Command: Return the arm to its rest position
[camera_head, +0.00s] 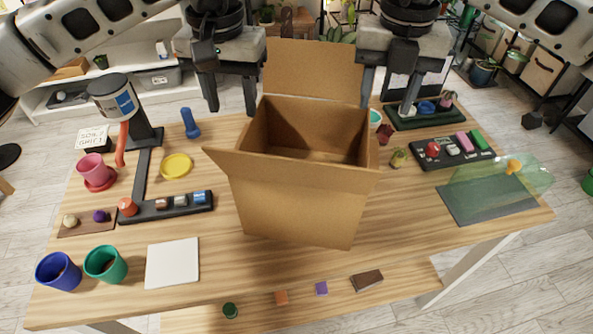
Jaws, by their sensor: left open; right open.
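My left gripper (231,100) hangs above the back of the table, left of the open cardboard box (300,200). Its two fingers are spread and nothing is between them. My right gripper (388,108) hangs to the right of the box's raised back flap, also open, with nothing visible between its fingers. Both arms come in from the top corners. The box stands upright in the middle of the table with its flaps open. What lies on its floor is not clear.
The wooden table (215,270) holds blue (58,272) and green cups (105,265), a white square (172,263), a yellow disc (176,167) and a black stand (143,130) at left. A dark tray (470,157) and a grey mat (465,208) lie at right. Small blocks line the front.

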